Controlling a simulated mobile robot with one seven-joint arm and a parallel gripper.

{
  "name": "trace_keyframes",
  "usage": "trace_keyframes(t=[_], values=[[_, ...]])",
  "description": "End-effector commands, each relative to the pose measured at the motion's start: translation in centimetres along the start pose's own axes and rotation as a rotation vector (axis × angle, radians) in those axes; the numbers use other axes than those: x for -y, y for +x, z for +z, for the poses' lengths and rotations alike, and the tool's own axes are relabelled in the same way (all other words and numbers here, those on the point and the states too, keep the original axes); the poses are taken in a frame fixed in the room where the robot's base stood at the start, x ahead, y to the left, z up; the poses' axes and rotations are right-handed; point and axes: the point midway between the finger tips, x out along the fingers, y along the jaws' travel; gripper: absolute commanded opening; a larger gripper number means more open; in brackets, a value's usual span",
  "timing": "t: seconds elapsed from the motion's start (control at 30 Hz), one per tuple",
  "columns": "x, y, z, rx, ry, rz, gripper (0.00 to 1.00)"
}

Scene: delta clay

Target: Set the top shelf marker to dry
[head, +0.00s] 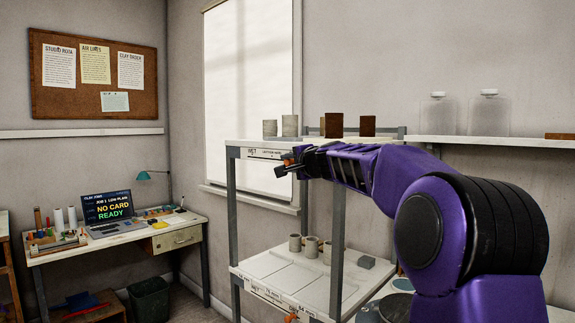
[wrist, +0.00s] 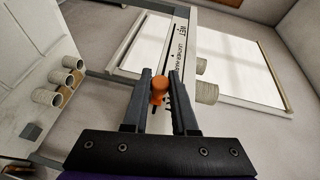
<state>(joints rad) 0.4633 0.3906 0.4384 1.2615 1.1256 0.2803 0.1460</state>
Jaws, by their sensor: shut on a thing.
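The top shelf marker is an orange knob (wrist: 159,86) on the label strip (wrist: 181,52) along the top shelf's front edge. The strip carries the words WET and LEATHER HARD. In the head view the strip (head: 262,154) shows WET near its left end, and the orange knob is mostly hidden by my gripper (head: 285,167). In the wrist view my gripper (wrist: 160,80) has one finger on each side of the knob and is shut on it. I cannot tell exactly which word the marker points to.
Clay cylinders (head: 290,125) and brown pots (head: 334,125) stand on the top shelf. The lower shelf (head: 285,275) holds several pale cylinders (head: 311,247) and a grey block (head: 366,262), with another orange marker (head: 291,317) at its front. A wall shelf (head: 490,141) is behind my arm.

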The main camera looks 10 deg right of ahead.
Motion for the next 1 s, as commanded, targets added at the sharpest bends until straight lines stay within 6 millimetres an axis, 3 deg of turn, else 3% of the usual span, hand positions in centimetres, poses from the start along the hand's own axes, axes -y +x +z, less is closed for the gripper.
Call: trace_keyframes(t=[0.43, 0.47, 0.6, 1.0], values=[[0.04, -0.09, -0.15, -0.002, -0.001, 0.000, 0.00], [0.03, -0.09, -0.15, -0.002, -0.001, 0.000, 0.31], [0.02, -0.07, -0.12, -0.002, 0.000, 0.000, 0.56], [0.06, -0.05, -0.02, 0.000, 0.000, 0.000, 0.56]])
